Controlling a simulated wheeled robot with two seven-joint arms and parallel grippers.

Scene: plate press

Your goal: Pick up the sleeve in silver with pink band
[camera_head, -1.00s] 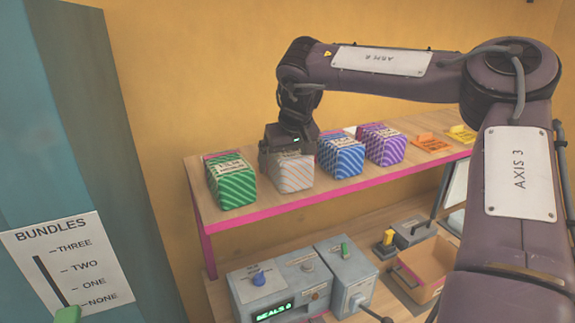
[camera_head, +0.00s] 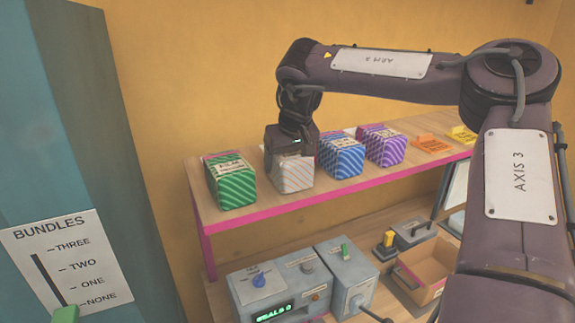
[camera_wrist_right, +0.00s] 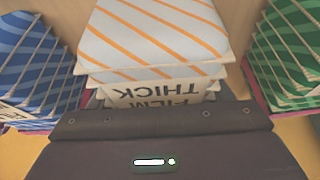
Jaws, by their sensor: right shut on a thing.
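A silver-white sleeve (camera_head: 292,177) with slanting orange-looking stripes stands on the upper shelf, between the green sleeve and the blue sleeve. I cannot make out a pink band on it. It also shows in the right wrist view (camera_wrist_right: 152,38), with a label reading "THICK FILM" partly covered. My right gripper (camera_head: 290,158) reaches down from above and is shut on this sleeve at its top rear; the fingertips are largely hidden. The sleeve appears to rest on the shelf still. My left gripper is not in view.
A green sleeve (camera_head: 231,186) stands close on the left; a blue sleeve (camera_head: 341,160) and a purple sleeve (camera_head: 385,149) stand on the right. Orange (camera_head: 432,144) and yellow (camera_head: 462,135) items lie farther right. The shelf's pink front edge (camera_head: 330,194) is near. A grey machine (camera_head: 280,292) stands below.

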